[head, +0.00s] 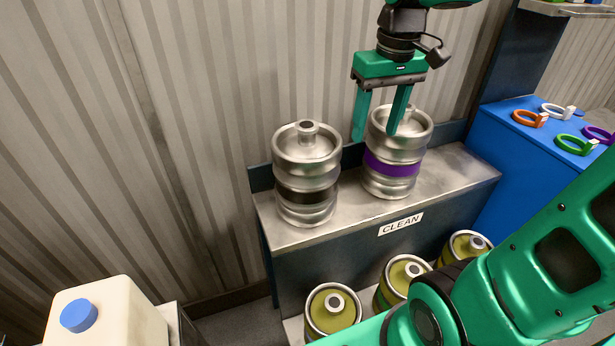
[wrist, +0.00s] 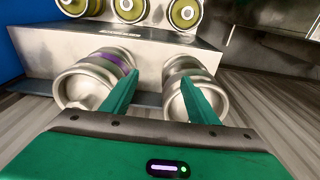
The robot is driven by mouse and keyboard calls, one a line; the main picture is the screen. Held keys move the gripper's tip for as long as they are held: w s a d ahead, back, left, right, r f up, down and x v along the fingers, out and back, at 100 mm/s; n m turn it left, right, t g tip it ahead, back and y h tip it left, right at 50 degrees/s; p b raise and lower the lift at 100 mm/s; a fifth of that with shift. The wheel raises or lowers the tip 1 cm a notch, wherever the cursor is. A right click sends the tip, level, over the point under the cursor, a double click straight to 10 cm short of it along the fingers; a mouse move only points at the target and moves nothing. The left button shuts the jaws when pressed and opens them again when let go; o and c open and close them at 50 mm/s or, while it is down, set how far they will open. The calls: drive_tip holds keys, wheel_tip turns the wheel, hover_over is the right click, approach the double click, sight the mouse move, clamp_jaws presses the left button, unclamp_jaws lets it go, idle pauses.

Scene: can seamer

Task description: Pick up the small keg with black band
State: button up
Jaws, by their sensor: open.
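The small keg with black band (head: 306,174) stands upright on the left part of the steel shelf marked CLEAN. In the wrist view the black-banded keg (wrist: 184,84) is on the right, partly behind a finger. A keg with a purple band (head: 393,165) stands upright to its right; it shows at left in the wrist view (wrist: 92,82). My gripper (head: 377,134) is open and empty, fingers pointing down. In the head view it appears in front of or above the purple-banded keg, right of the black-banded one. In the wrist view my gripper (wrist: 160,105) has its fingers spread toward both kegs.
The steel shelf (head: 459,177) has bare room at its right end. Several olive-topped kegs (head: 333,308) stand below it. A corrugated wall (head: 200,120) rises behind. A blue cabinet (head: 520,150) with coloured rings is at right, and a white jug (head: 110,315) with blue cap at lower left.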

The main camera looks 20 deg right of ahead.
sight(307, 124)
drive_tip(key=w+a+r+n, duration=0.1)
drive_tip(key=w+a, duration=0.2)
drive_tip(key=w+a+r+n, duration=0.2)
drive_tip(key=w+a, duration=0.1)
drive_tip(key=w+a+r+n, duration=0.1)
drive_tip(key=w+a+r, duration=0.1)
drive_tip(key=w+a, duration=0.1)
drive_tip(key=shift+w+a+n+y, duration=0.15)
drive_tip(key=shift+a+n+y, duration=0.15)
drive_tip(key=shift+a, duration=0.15)
drive_tip(key=f, duration=0.2)
drive_tip(key=w+f, duration=0.1)
drive_tip(key=f, duration=0.1)
drive_tip(key=shift+a+f, duration=0.1)
drive_tip(key=shift+a, duration=0.2)
drive_tip(key=shift+t, duration=0.3)
drive_tip(key=shift+w+a+f, duration=0.1)
drive_tip(key=shift+w+f, duration=0.1)
drive_tip(key=shift+f, duration=1.35)
drive_tip(key=shift+w+f, duration=0.2)
drive_tip(key=shift+f, duration=1.3)
clamp_jaws()
